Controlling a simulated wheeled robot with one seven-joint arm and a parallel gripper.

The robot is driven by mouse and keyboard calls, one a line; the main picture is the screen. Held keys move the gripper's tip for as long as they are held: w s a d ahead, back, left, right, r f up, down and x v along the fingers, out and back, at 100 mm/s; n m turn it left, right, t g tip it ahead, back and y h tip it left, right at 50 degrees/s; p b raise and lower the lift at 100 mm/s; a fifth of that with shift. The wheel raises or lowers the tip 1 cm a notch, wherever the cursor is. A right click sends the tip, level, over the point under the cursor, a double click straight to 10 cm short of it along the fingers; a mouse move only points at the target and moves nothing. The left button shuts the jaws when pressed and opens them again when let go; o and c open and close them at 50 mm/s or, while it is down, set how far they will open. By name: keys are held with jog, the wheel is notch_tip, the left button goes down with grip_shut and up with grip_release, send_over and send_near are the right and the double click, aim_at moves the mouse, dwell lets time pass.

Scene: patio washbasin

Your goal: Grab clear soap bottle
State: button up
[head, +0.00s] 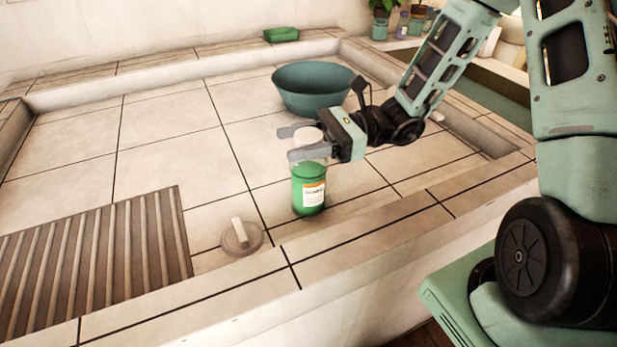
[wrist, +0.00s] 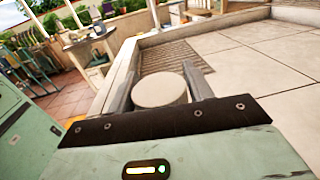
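My gripper (head: 308,143) is over the basin floor, with its two fingers on either side of the white round lid of a green jar. The green jar (head: 309,190) has an orange and white label and stands upright below the fingers. The wrist view shows the lid (wrist: 160,91) nearly filling the gap between the fingers (wrist: 160,88); whether they press on it is unclear. A small, pale, see-through bottle (head: 402,26) stands at the back right beside potted plants, away from my gripper. It may be the clear soap bottle; its details are too small to tell.
A teal bowl (head: 312,90) sits just behind my gripper. A round drain plug (head: 241,238) and a ribbed board (head: 95,255) lie to the front left. A green block (head: 281,34) rests on the back ledge. A raised rim borders the basin.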

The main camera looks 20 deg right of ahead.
grip_shut()
jog(key=shift+r, duration=0.15)
